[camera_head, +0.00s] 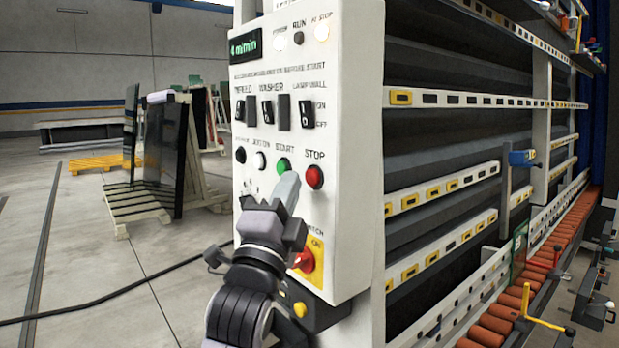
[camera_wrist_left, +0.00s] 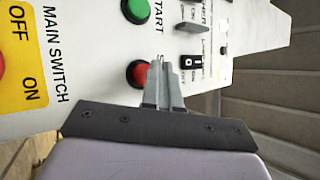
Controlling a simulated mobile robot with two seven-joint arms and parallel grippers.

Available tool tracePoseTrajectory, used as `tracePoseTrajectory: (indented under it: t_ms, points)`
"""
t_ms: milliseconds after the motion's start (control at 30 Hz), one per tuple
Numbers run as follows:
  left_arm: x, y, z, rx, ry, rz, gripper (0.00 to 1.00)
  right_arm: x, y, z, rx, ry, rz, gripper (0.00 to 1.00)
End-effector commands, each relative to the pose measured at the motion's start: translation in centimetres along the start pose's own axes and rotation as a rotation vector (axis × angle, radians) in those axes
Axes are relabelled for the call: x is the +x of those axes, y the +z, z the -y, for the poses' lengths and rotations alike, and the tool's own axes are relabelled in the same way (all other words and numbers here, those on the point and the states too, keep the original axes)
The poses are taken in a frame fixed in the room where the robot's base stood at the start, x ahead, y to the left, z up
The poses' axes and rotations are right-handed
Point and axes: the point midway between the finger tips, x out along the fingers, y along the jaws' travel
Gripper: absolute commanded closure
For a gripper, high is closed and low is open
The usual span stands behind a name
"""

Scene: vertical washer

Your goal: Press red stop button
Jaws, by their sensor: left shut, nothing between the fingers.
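The red stop button (camera_head: 314,177) is on the white control panel (camera_head: 345,110), under the word STOP. It also shows in the left wrist view (camera_wrist_left: 137,73), partly covered by my fingers. My left gripper (camera_head: 291,183) is shut and empty, with its fingers pointing at the panel. In the head view its tips are just left of the red button and below the green start button (camera_head: 284,165). In the left wrist view the tips overlap the red button's edge. I cannot tell whether they touch it. My right gripper is not in view.
A red main switch on a yellow plate (camera_head: 316,247) is low on the panel, close to my left wrist. Black selector switches (camera_head: 306,114) sit above the buttons. The washer frame with orange rollers (camera_head: 510,315) stretches right.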

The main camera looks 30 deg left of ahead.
Motion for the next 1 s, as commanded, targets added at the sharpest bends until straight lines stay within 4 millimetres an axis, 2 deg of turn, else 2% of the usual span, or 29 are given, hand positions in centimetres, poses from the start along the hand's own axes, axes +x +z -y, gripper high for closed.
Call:
tracePoseTrajectory:
  t_ms: [500,1000]
  points:
    - [-3.2,2.4,2.4,0.002,0.001,0.000,1.00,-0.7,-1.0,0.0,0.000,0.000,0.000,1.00]
    - [-3.4,2.5,2.5,0.000,0.000,0.000,1.00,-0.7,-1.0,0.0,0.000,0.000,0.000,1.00]
